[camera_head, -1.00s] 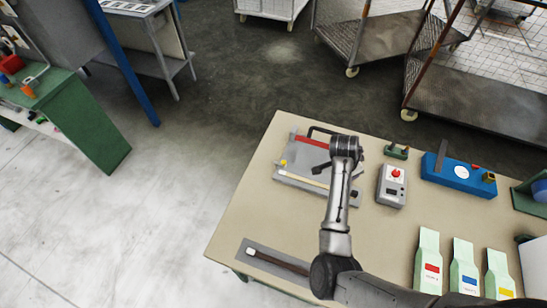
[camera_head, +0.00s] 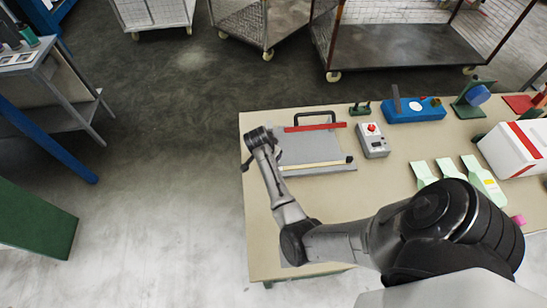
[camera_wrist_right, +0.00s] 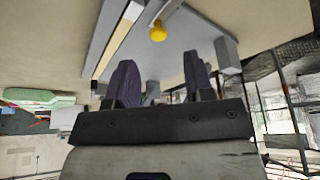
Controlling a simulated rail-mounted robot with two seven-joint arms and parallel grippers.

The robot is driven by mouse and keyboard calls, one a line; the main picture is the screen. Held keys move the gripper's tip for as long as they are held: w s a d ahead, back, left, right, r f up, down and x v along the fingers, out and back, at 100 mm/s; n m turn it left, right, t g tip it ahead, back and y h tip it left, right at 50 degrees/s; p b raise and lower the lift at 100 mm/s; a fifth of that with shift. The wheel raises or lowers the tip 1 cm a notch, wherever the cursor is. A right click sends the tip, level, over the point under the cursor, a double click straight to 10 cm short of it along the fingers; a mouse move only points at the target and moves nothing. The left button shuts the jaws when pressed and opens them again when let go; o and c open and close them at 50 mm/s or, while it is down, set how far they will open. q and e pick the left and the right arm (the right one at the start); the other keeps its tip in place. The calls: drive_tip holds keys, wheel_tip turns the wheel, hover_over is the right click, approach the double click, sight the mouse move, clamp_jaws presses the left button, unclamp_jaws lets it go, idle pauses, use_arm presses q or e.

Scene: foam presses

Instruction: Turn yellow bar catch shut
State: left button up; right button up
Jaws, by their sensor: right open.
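The foam press (camera_head: 305,152) lies flat on the table, a grey plate with a red bar (camera_head: 315,127) at the back and a cream bar (camera_head: 312,165) across its front. The yellow catch (camera_wrist_right: 157,32) shows in the right wrist view on the grey press, beyond and between my fingertips. It is hidden behind my right arm in the head view. My right gripper (camera_wrist_right: 160,78) is open and empty, its two dark fingers apart from the yellow catch. In the head view my right gripper (camera_head: 247,162) is at the press's left edge. My left gripper is not in view.
Right of the press stand a grey box with a red button (camera_head: 373,141), a blue device (camera_head: 413,110) and several pale green pouches (camera_head: 484,178). A white and red box (camera_head: 515,148) is farther right. A black handle (camera_head: 314,115) rises behind the press.

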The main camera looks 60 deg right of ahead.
drive_tip(key=x, duration=0.4)
drive_tip(key=shift+s+d, duration=0.15)
drive_tip(key=shift+s, duration=0.1)
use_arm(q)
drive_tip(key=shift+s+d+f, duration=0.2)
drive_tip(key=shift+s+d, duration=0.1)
use_arm(e)
drive_tip(key=shift+x, duration=0.95)
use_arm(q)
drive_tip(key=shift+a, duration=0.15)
use_arm(e)
drive_tip(key=shift+w, duration=0.1)
drive_tip(key=shift+c, duration=0.4)
